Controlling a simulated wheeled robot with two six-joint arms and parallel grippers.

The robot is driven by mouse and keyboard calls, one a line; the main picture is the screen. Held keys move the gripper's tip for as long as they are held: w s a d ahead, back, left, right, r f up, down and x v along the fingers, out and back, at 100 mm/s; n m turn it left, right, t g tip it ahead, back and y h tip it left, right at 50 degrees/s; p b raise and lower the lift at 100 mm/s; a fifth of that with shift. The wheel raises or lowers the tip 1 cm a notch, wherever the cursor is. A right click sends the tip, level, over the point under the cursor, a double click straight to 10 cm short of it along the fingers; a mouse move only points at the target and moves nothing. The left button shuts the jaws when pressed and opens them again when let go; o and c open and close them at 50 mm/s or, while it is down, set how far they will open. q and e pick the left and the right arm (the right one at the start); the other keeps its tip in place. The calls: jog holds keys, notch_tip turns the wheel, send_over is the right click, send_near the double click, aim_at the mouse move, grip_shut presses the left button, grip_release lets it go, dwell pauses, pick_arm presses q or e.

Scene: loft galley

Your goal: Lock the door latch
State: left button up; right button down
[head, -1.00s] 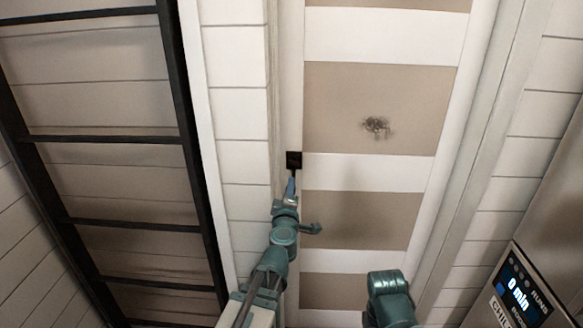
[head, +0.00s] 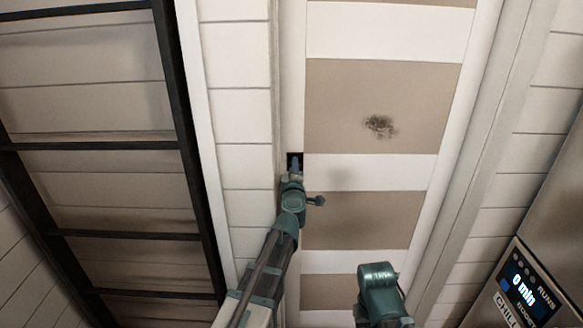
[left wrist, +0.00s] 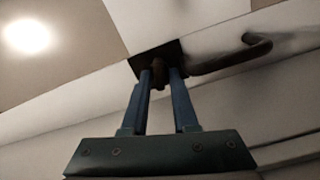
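The door (head: 380,215), striped tan and white, fills the middle of the head view. The dark latch plate (head: 294,157) sits at its left edge, partly covered by my left gripper (head: 295,168). In the left wrist view, the two blue fingers of my left gripper (left wrist: 161,74) reach the dark plate (left wrist: 170,48). They stand apart, with a small brown latch knob (left wrist: 158,77) between their tips; firm contact on both sides does not show. A dark curved lever handle (left wrist: 228,58) extends right from the plate.
A black-framed rack (head: 185,130) stands on the left beside a white plank wall (head: 238,130). An appliance with a lit display (head: 525,290) is at lower right. The door face has a dark smudge (head: 379,126).

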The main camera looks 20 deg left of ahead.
pick_arm(q)
grip_shut()
jog(key=shift+n, duration=1.7)
grip_release()
jog(key=shift+f, duration=0.1)
jog(key=shift+s, duration=0.1)
